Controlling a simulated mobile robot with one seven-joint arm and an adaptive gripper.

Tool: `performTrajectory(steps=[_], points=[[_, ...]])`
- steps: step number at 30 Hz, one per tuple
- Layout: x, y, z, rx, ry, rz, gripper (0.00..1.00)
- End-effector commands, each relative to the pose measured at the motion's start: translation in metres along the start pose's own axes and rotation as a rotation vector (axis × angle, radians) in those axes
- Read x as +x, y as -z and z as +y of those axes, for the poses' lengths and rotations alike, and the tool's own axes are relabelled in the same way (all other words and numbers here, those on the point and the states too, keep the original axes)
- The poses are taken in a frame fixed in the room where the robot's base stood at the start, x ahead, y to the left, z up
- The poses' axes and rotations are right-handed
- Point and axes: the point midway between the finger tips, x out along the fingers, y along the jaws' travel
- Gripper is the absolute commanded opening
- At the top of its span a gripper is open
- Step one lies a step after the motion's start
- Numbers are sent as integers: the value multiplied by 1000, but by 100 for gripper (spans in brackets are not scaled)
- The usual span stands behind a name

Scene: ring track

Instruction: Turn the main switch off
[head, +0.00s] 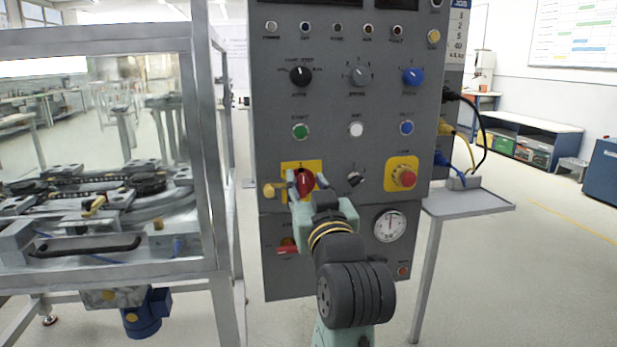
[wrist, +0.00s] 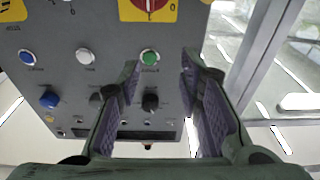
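The main switch (head: 305,181) is a red rotary knob on a yellow plate at the lower left of the grey control panel (head: 335,110). In the wrist view, which looks upside down, the knob (wrist: 151,6) is cut off by the top edge, with its pale mark toward the "1". My gripper (head: 306,184) is in front of the switch in the head view and partly covers its plate. In the wrist view my gripper (wrist: 160,72) is open, with nothing between its fingers. The knob shows beyond the fingertips; contact cannot be told.
A yellow-backed red emergency button (head: 403,178) sits right of the switch, with a small black selector (head: 355,179) between. A green button (head: 300,131) is above. A glass-walled machine frame (head: 212,150) stands close on the left, a small side table (head: 468,203) on the right.

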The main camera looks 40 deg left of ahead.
Motion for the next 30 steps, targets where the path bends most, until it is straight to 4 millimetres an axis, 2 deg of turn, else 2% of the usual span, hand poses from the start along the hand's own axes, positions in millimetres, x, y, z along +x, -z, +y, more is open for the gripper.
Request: performTrajectory(steps=[3,6,11,21,24,30], points=[[0,-21,11,21,-4,-100,33],[3,-29,15,27,-4,-135,33],[24,-33,15,29,-4,-142,33],[86,-40,15,27,-4,-140,33],[97,-42,15,28,-4,-139,33],[106,-44,16,27,-5,-137,33]])
